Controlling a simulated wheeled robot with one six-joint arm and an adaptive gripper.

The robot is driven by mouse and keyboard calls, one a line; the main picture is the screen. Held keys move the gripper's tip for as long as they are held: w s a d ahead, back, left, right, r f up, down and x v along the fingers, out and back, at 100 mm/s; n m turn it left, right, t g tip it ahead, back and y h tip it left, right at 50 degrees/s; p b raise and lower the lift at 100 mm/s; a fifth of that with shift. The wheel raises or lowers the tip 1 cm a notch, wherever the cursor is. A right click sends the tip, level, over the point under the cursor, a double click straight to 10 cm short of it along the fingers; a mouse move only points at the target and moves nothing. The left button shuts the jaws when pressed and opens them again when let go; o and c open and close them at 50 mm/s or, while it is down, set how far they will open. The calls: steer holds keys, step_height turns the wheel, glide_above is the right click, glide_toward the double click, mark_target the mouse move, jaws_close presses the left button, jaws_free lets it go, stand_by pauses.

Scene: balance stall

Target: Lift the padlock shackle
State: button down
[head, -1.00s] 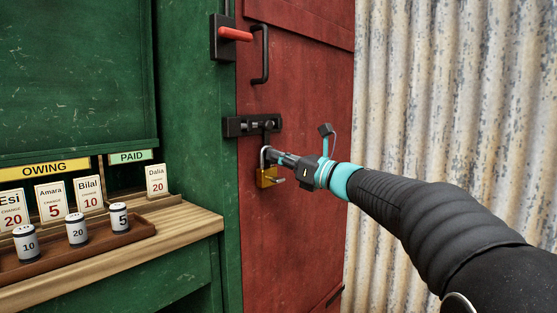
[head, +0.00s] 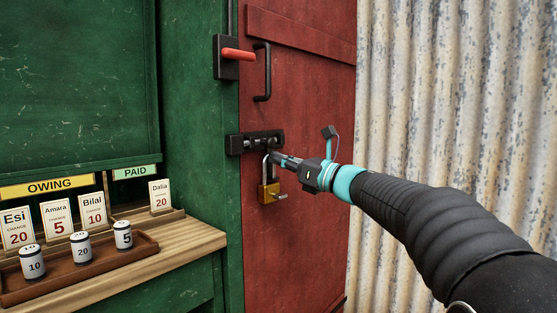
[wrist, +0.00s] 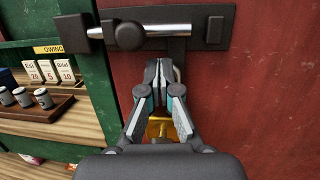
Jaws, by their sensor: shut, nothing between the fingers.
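The brass padlock (head: 268,193) hangs below the black bolt plate (head: 236,145) on the red door, with a key in its side. Its silver shackle (head: 264,168) rises from the body towards the hasp. My gripper (head: 273,156) is shut and empty, with its fingertips at the shackle in the head view. Whether they touch it I cannot tell. In the wrist view the closed fingers (wrist: 163,68) point at the bolt plate (wrist: 218,28), and the brass body (wrist: 158,128) shows between the finger links. The shackle is mostly hidden there.
A red lever (head: 238,54) and a black door handle (head: 262,72) are above. At left, a wooden counter (head: 190,240) holds a tray (head: 140,244) of weights and several name cards. A corrugated metal wall (head: 450,110) stands at right.

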steer(key=s+d+f+b, duration=0.3)
steer(key=s+d+f, duration=0.35)
steer(key=d, duration=0.35)
steer(key=x, duration=0.4)
steer(key=r+p+x, duration=0.1)
steer(key=x, duration=0.7)
steer(key=shift+d+r+p, duration=0.15)
steer(key=shift+r+p, duration=0.15)
steer(key=shift+p, duration=0.1)
steer(key=shift+w+a+r, duration=0.15)
steer(key=shift+a+r, duration=0.15)
steer(key=shift+r, duration=0.15)
steer(key=shift+r, duration=0.1)
